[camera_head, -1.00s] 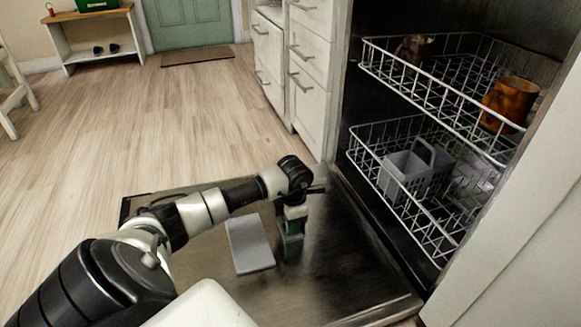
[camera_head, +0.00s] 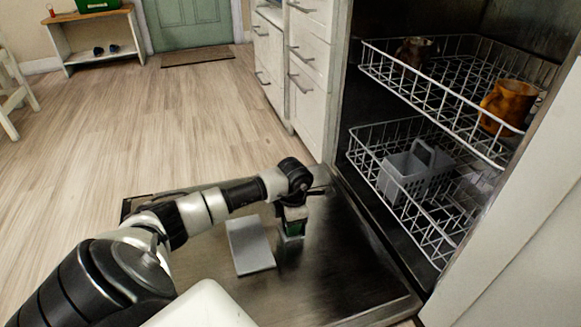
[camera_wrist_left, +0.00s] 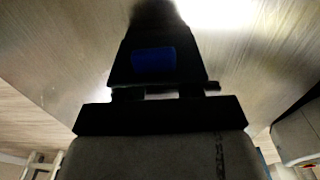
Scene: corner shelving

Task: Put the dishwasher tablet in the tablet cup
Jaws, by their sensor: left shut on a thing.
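My left gripper (camera_head: 293,232) points down over the open dishwasher door (camera_head: 325,262). In the left wrist view, a small blue block (camera_wrist_left: 153,60), apparently the dishwasher tablet, shows at the dark fingers, which are shut on it. The tablet cup cannot be made out clearly; the gripper covers the door just right of a grey flap (camera_head: 250,246). Whether the tablet touches the door or cup cannot be told. My right gripper is not in view.
The lower rack (camera_head: 437,254) holds a grey cutlery basket (camera_head: 401,178). The upper rack (camera_head: 440,94) holds an amber mug (camera_head: 508,104) and a dark mug (camera_head: 413,52). White drawers (camera_head: 307,75) stand left of the dishwasher. The front of the door is clear.

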